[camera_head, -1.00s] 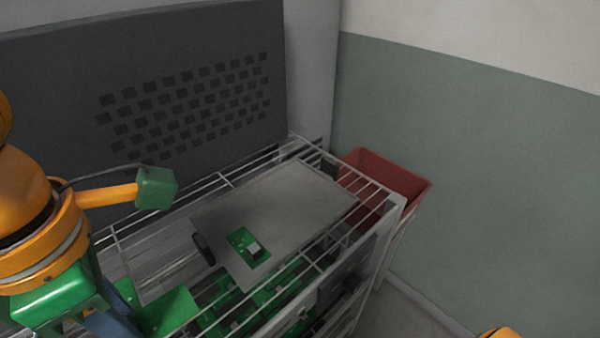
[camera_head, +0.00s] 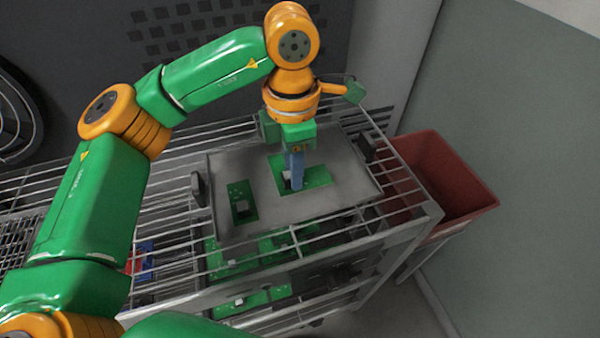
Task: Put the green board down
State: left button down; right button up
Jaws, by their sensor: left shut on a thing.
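My left gripper (camera_head: 294,176) points straight down over the grey tray (camera_head: 325,208) on top of the wire rack. It is shut on a green board (camera_head: 318,177) with a pale block on it. The board is flat over the right half of the tray, at or very near its surface; I cannot tell if it touches. The fingers hide part of the board. My right gripper is not in view.
The tray has dark handles, one at the left (camera_head: 198,188). More green boards (camera_head: 252,300) lie on lower levels of the wire rack (camera_head: 413,222). A red bin (camera_head: 447,180) stands right of the rack. A dark perforated panel (camera_head: 185,35) is behind.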

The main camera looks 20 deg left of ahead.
aim_at(297, 194)
pick_arm(q)
jog(key=f+p, duration=0.1)
jog(key=f, duration=0.2)
jog(key=shift+w+f+p, duration=0.35)
jog(key=shift+w, duration=0.05)
jog(key=shift+f, duration=0.35)
jog(key=shift+w+d+f, duration=0.1)
jog(key=shift+f, duration=0.1)
jog(key=c, duration=1.1)
grip_release()
jog(key=shift+b, duration=0.35)
jog(key=o, duration=0.4)
jog(key=shift+o, duration=0.2)
